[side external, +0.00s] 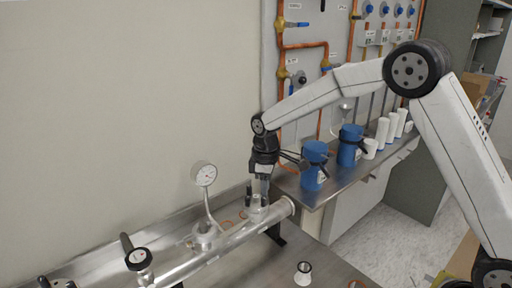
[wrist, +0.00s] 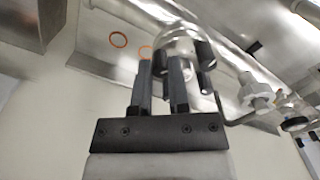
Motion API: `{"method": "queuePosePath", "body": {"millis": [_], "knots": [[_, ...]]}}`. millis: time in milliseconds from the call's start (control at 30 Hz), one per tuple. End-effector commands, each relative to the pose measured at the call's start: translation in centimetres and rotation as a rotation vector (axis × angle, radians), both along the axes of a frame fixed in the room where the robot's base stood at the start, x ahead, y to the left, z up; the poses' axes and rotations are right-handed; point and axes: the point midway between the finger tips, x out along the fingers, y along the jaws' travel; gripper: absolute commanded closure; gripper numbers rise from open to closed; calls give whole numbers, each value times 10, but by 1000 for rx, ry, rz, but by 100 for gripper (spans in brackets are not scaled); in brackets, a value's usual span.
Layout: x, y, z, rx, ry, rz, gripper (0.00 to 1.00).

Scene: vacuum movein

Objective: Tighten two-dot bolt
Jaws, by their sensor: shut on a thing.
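My gripper (side external: 262,190) points down over the flange (side external: 257,213) at the right end of the steel pipe (side external: 228,235). In the wrist view its two dark fingers (wrist: 160,68) are close together, shut on a dark bolt (wrist: 159,66) at the flange rim. The bolt is largely hidden between the fingers, and its dot marking cannot be read. Other dark bolts (wrist: 206,55) stand around the pale centre of the flange, to the right of the fingers.
A pressure gauge (side external: 204,174) rises from the pipe to the left. A black-handled valve (side external: 138,258) is further left. Blue containers (side external: 314,166) stand on the shelf behind my gripper. Orange rings (wrist: 118,40) lie on the steel surface.

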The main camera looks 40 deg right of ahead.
Motion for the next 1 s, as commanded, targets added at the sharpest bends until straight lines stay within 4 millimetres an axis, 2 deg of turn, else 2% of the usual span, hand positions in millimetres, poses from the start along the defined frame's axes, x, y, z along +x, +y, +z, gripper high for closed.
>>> {"method": "queuePosePath", "body": {"millis": [200,633,667,733,767,1000], "knots": [[0,0,0,0,0,-72,100],[0,0,0,0,0,-84,100],[0,0,0,0,0,-84,70],[0,0,0,0,0,-84,48],[0,0,0,0,0,-84,44],[0,1,0,1,1,-83,44]]}}
